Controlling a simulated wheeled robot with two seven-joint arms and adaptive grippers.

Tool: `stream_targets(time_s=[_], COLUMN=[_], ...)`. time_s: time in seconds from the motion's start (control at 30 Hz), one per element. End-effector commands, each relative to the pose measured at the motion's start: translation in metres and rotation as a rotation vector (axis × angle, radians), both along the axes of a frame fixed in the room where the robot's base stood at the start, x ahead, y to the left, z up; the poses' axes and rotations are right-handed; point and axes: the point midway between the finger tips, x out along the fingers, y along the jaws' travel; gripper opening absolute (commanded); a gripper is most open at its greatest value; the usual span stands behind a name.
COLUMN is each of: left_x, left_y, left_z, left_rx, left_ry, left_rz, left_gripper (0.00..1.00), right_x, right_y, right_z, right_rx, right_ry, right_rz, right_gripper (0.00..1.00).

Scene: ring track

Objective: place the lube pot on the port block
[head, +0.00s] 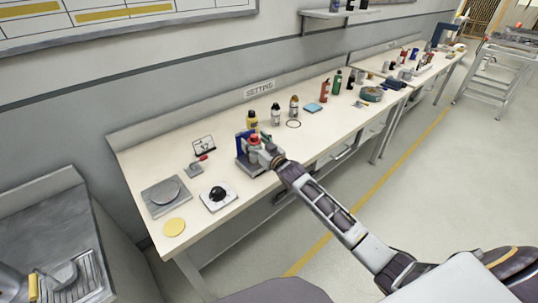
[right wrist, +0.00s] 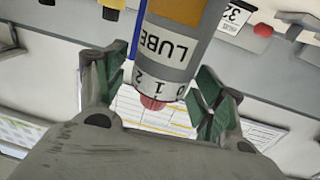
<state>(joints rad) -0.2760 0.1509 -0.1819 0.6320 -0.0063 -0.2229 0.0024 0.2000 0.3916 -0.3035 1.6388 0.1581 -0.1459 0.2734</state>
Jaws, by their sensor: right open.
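The lube pot (right wrist: 176,45) is a grey cylinder with an orange band, the word LUBE, a number scale and a red tip. In the right wrist view it stands between the open green-padded fingers of my right gripper (right wrist: 158,98), with a clear gap on the left finger's side. In the head view my right gripper (head: 266,152) is at the blue-and-grey stand (head: 241,150) on the bench, and a red top (head: 254,140) shows beside it. My gripper partly hides the pot there. I cannot tell for sure which piece is the port block. My left gripper is out of view.
Several bottles, including a yellow one (head: 252,121), stand behind and right. The bench's front middle is clear.

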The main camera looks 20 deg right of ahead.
Motion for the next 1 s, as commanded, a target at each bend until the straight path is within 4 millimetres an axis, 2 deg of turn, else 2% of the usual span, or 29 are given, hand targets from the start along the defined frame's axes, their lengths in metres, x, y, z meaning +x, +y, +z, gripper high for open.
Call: stream_targets(time_s=[1.0], left_x=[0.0], left_y=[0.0], left_z=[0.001], left_rx=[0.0], left_ry=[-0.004], left_rz=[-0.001], left_gripper=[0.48], right_x=[-0.079], right_y=[-0.022], right_z=[0.0], right_rx=[0.0], right_ry=[0.0], right_rz=[0.0], right_gripper=[0.69])
